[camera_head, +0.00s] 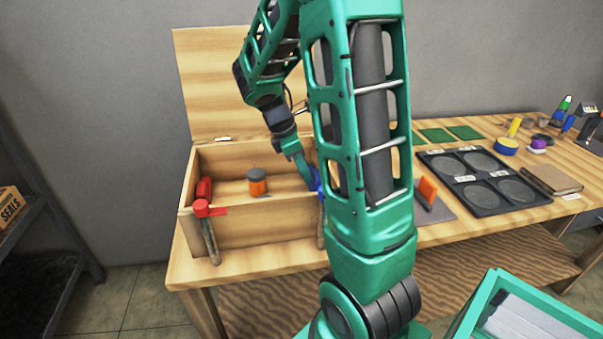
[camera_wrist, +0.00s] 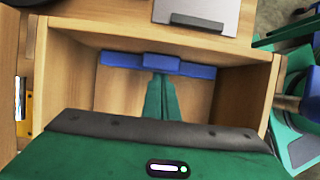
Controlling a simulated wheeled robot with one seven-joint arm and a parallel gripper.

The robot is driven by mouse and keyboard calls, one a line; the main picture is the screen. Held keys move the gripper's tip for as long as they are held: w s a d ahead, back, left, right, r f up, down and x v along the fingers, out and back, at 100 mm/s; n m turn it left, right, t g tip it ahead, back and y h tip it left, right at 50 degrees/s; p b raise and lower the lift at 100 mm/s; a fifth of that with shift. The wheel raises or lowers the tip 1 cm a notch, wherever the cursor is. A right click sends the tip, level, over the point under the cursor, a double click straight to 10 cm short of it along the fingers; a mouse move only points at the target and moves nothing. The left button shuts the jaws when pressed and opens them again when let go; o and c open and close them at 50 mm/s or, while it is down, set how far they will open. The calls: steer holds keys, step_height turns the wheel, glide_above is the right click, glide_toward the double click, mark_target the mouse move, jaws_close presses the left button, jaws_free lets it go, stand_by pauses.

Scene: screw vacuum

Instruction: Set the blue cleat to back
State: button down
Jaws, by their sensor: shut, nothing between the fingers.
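The blue cleat (camera_wrist: 155,62) is a bar with a raised middle block and two horns. It lies along the inner wall of the open wooden box, and shows as a small blue patch (camera_head: 317,182) at the box's right side in the head view, largely hidden by my arm. My gripper (camera_wrist: 161,76) is shut, with its fingertips at the cleat's middle block; contact is hard to tell. In the head view my gripper (camera_head: 307,184) reaches down into the right part of the box.
The wooden box (camera_head: 260,228) has a raised lid (camera_head: 208,85). A red cleat (camera_head: 204,188) sits on its left wall, and a red fitting (camera_head: 203,208) at its front corner. An orange jar (camera_head: 257,183) stands inside. A black tray (camera_head: 490,198) lies right on the bench.

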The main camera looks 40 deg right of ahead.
steer(key=w+a, duration=0.2)
steer(key=a, duration=0.1)
steer(key=shift+w, duration=0.1)
steer(key=v, duration=1)
steer(key=shift+a, duration=0.2)
